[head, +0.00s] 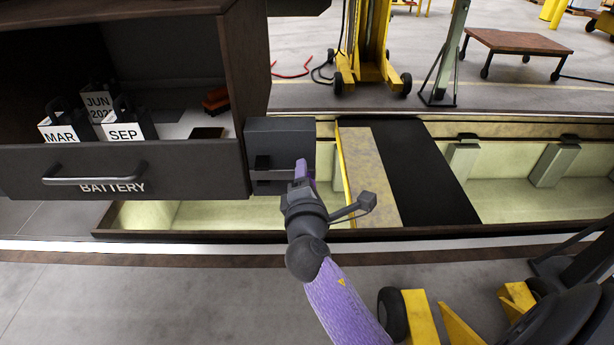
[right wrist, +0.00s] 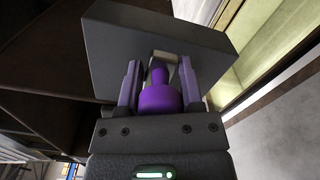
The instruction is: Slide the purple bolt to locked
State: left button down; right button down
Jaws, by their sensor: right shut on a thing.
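The purple bolt (right wrist: 160,98) shows between the fingers in the right wrist view, its narrow part pointing toward a dark grey block (right wrist: 165,38). My right gripper (right wrist: 158,78) has its two lavender fingers on either side of the bolt's narrow part and is shut on it. In the head view my right gripper (head: 303,170) is at the front of the same dark block (head: 280,135), and it hides most or all of the bolt. How far the bolt sits along its slot I cannot tell. My left gripper is not in view.
A drawer labelled BATTERY (head: 120,170) with a bar handle is left of the block. A sunken pit (head: 400,215) runs behind. A yellow wheeled machine (head: 430,310) is at lower right.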

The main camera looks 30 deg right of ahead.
aim_at(280, 176)
jog(key=w+a, duration=0.1)
jog(key=a, duration=0.1)
jog(key=w+a+b, duration=0.1)
jog(key=a, duration=0.1)
jog(key=shift+w+f, duration=0.15)
jog(key=shift+w, duration=0.05)
jog(key=c, duration=0.6)
grip_release()
jog(key=o, duration=0.3)
jog(key=shift+w+a, duration=0.1)
jog(key=shift+a, duration=0.05)
